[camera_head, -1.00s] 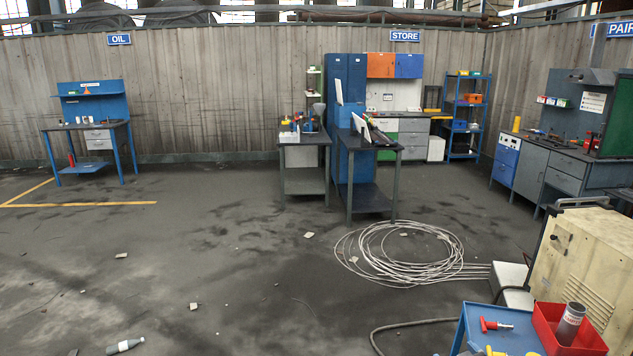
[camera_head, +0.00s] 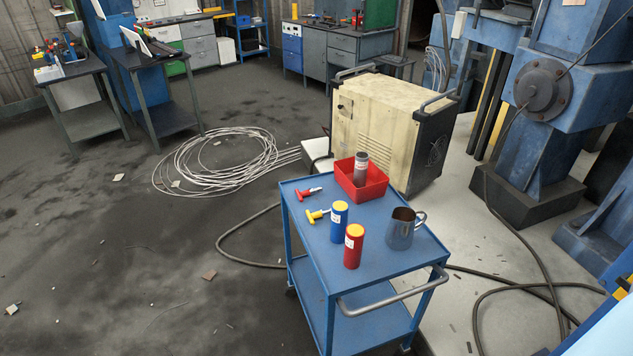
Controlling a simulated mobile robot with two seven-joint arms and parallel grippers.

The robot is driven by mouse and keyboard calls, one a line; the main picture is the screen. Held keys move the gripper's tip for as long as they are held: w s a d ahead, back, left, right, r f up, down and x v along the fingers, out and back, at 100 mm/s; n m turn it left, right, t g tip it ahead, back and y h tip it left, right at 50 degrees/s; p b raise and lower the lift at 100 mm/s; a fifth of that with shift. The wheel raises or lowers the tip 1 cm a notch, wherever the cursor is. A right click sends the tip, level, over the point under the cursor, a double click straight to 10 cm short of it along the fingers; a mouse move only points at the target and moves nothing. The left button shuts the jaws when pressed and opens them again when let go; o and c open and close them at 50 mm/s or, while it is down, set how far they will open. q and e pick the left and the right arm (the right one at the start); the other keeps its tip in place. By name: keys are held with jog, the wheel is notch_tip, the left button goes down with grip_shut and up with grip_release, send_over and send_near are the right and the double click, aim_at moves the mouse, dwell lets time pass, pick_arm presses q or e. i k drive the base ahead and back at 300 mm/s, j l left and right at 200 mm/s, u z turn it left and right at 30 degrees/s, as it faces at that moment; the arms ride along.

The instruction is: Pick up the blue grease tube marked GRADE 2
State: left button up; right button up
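A blue tube with a yellow cap (camera_head: 338,222) stands upright on the top of a blue cart (camera_head: 313,257). It has a pale label, too small to read, so I cannot tell its grade. A red tube with a yellow cap (camera_head: 353,248) stands just in front of it, to the right. A grey tube (camera_head: 361,170) stands in a red bin (camera_head: 374,187) at the back of the cart. Neither of my grippers shows in this view.
A red-handled tool (camera_head: 307,194), a yellow-handled tool (camera_head: 316,215) and a metal jug (camera_head: 402,229) are on the cart. A beige machine (camera_head: 385,130) stands behind it. Coiled cable (camera_head: 225,160) and a dark hose (camera_head: 236,258) lie on the floor. Floor left of the cart is mostly open.

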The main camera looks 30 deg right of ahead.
aim_at(339, 208)
jog(key=z, duration=1.15)
jog(key=i+j, duration=0.55)
jog(key=u, duration=0.05)
